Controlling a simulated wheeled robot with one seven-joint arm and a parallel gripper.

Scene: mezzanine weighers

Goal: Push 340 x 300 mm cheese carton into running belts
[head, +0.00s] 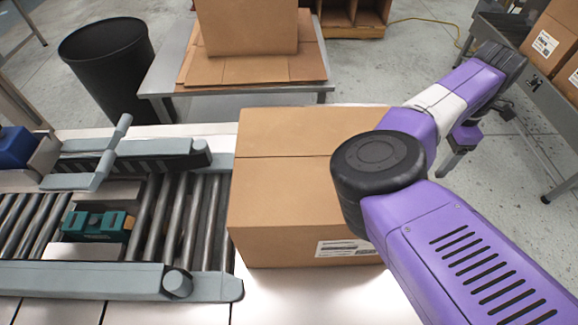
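The cheese carton (285,185), a closed brown box with a white label on its near side, sits on the white table right of the roller bed. Its left side is close to the ends of the side belts, and I cannot tell whether it touches them. My purple arm covers its right part. The belt unit has a far side belt (130,160) and a near side belt (110,280) along the rollers (185,220). I cannot tell from one frame whether the belts run.
A grey table (165,75) behind holds flat cardboard and a box (247,25). A black bin (108,65) stands at the back left. More labelled boxes (550,45) are on a grey conveyor at the right. The white table (300,295) is bare in front of the carton.

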